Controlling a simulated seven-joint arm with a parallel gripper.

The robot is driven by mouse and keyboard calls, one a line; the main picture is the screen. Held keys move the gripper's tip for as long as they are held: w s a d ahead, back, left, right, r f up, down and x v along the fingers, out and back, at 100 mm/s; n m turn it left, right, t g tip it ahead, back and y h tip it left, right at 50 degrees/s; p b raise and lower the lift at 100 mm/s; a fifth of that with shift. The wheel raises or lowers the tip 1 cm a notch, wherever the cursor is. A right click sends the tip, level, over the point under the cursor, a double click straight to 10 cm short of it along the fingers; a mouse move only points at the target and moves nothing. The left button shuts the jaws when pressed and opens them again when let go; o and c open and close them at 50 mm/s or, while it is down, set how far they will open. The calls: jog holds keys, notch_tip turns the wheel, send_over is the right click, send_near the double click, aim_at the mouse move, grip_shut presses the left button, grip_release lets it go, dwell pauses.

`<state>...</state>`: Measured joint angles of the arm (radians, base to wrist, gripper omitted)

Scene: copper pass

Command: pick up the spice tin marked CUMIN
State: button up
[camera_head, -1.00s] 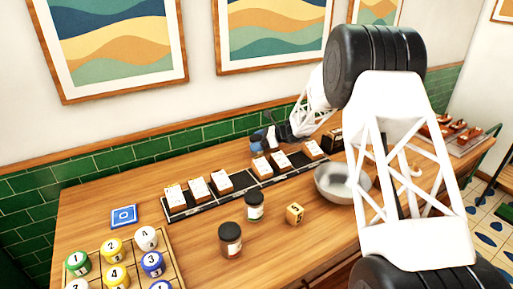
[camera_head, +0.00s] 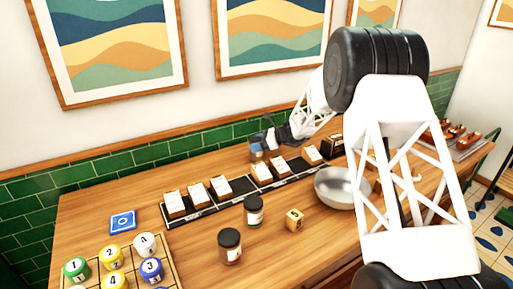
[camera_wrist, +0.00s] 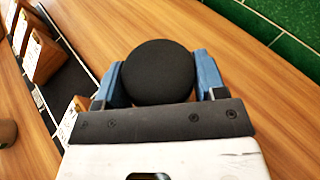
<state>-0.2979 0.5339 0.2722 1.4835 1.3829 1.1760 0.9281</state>
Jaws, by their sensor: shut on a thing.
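My gripper (camera_wrist: 160,85) is shut on a jar-like tin with a round black lid (camera_wrist: 158,72), seen from above in the wrist view, with a blue finger on each side. Its label is hidden, so I cannot read a name. In the head view my gripper (camera_head: 260,149) is at the back of the counter, behind the black ticket rail; the held tin is too small to make out clearly there. Two other black-lidded tins, a nearer one (camera_head: 230,247) and a farther one (camera_head: 253,211), stand upright mid-counter; their labels are unreadable.
A black rail (camera_head: 240,187) with several ticket blocks runs along the counter (camera_head: 190,240). A metal bowl (camera_head: 340,188) and a numbered wooden cube (camera_head: 294,219) stand to the right. Green wall tiles (camera_head: 100,177) stand behind.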

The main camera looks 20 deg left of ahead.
notch_tip(320, 180, up, 8)
jog(key=shift+r, duration=0.25)
dwell(0.7)
